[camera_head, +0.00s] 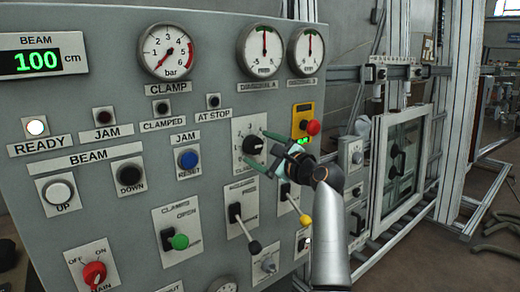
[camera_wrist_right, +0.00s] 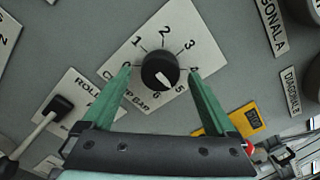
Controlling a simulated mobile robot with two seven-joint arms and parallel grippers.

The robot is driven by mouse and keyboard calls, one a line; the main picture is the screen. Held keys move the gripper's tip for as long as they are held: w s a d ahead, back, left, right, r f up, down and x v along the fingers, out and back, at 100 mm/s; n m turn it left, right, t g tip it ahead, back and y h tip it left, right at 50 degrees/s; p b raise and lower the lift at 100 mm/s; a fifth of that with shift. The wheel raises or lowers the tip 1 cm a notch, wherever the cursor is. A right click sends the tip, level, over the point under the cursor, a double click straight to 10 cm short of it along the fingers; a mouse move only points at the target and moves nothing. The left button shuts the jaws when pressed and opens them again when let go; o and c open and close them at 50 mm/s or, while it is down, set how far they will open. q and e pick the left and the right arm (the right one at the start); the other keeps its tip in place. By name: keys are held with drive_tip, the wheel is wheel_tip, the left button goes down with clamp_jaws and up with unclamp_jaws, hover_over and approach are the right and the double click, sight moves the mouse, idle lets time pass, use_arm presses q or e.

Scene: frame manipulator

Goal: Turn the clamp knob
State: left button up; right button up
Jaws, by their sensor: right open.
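The clamp knob (camera_head: 252,145) is a round black dial on a white numbered plate on the grey control panel. In the right wrist view the knob (camera_wrist_right: 160,72) shows a white mark pointing down, toward the side of the 5 and 6. My right gripper (camera_head: 258,147) has green fingers and is open. In the wrist view its fingertips (camera_wrist_right: 159,71) stand on either side of the knob, with visible gaps. How deep they reach around it is hard to tell. My left gripper is not in view.
A red emergency button (camera_head: 313,127) on a yellow box sits just right of the gripper. Levers (camera_head: 236,220) stick out below the knob. The clamp gauge (camera_head: 167,52) has its needle toward the lower left. A framed glass door (camera_head: 402,165) stands to the right.

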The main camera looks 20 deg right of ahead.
drive_tip(key=shift+w, duration=0.3)
drive_tip(key=shift+c, duration=0.2)
drive_tip(key=c, duration=1.3)
